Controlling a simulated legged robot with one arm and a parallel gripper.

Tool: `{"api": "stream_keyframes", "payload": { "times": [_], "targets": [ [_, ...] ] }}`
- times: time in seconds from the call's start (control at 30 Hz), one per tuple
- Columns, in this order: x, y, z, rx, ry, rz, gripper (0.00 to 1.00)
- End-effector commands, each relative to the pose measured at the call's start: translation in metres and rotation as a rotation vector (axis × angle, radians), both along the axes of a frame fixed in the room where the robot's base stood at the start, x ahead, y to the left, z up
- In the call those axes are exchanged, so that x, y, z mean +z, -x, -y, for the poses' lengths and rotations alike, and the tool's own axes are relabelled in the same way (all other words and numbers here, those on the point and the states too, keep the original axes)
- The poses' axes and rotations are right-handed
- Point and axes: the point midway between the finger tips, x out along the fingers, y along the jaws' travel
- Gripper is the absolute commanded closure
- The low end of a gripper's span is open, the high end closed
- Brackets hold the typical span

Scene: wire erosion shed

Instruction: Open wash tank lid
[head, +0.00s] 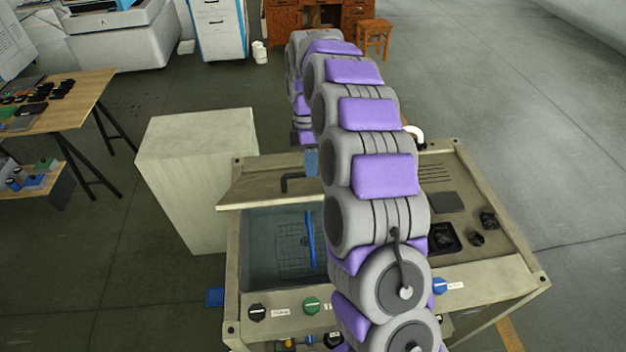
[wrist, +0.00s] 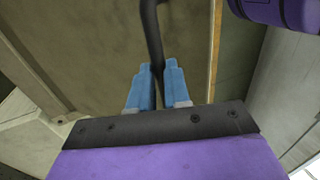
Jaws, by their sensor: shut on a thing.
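The wash tank lid (head: 250,184) is a beige panel at the back left of the bench, raised off the tank opening at a tilt. A black bent handle (head: 290,181) stands on it. In the wrist view the handle (wrist: 152,30) runs down between the two blue fingers of my gripper (wrist: 157,72), which is shut on it. The lid face (wrist: 100,45) fills much of that view. In the head view only a blue part of my gripper (head: 311,160) shows; my arm hides the rest. The tank (head: 262,225) is uncovered at the front, showing a grid and a blue bar inside.
A beige cabinet (head: 195,150) stands close to the left of the bench. The bench top right (head: 490,270) holds dark trays and small dark items. Knobs, including a green one (head: 311,305), line the front edge. Open floor lies to the right.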

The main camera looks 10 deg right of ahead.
Motion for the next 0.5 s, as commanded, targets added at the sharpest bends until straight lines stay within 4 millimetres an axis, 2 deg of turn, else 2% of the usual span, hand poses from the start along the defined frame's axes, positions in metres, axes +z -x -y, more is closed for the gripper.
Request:
{"api": "stream_keyframes", "payload": {
  "times": [0.03,0.1,0.5],
  "targets": [
    [0.002,-0.013,0.002,-0.003,0.003,0.013,1.0],
    [0.008,-0.022,0.002,-0.004,0.003,0.015,1.0],
    [0.033,-0.061,0.002,-0.004,0.003,0.008,1.0]
  ]
}}
